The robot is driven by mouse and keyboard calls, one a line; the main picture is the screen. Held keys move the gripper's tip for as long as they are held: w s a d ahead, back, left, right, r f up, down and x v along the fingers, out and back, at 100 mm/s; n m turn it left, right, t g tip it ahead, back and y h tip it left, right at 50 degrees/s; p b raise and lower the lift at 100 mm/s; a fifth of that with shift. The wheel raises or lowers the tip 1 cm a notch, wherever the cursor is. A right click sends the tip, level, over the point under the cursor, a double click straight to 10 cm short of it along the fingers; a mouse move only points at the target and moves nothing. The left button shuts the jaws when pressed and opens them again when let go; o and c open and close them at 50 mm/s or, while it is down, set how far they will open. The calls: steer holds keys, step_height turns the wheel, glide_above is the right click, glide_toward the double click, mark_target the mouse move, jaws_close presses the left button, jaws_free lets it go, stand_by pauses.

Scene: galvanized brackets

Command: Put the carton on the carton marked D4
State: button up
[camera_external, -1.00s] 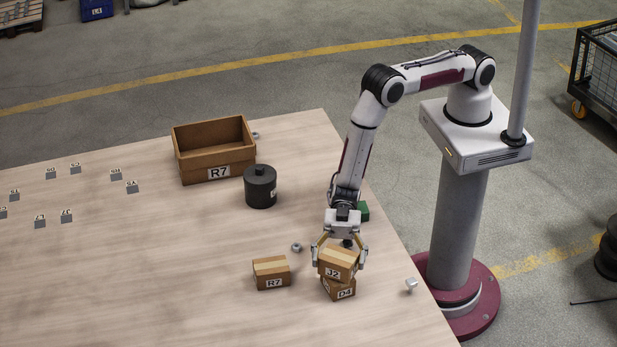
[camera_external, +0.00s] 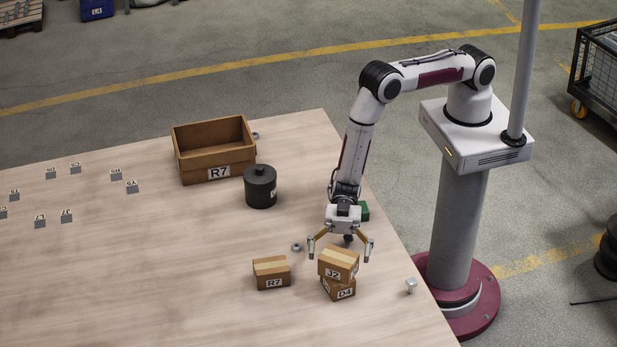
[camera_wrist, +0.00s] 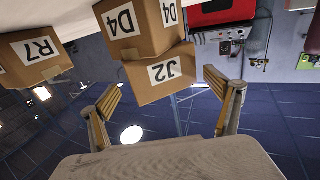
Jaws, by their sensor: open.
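The carton marked J2 (camera_external: 338,264) rests on top of the carton marked D4 (camera_external: 339,289) near the right side of the table. The J2 carton sits slightly turned relative to the one below. In the wrist view, J2 (camera_wrist: 160,76) and D4 (camera_wrist: 135,28) appear upside down and touching. My gripper (camera_external: 339,254) is open, its fingers spread to either side just above and behind J2, apart from it. In the wrist view the two open fingers (camera_wrist: 167,108) have nothing between them.
Another carton marked R7 (camera_external: 272,273) stands to the left of the stack. A grey nut (camera_external: 297,247) and a small white piece (camera_external: 411,285) lie nearby. The left front of the table is clear.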

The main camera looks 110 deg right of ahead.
steer(key=shift+v, duration=2.7)
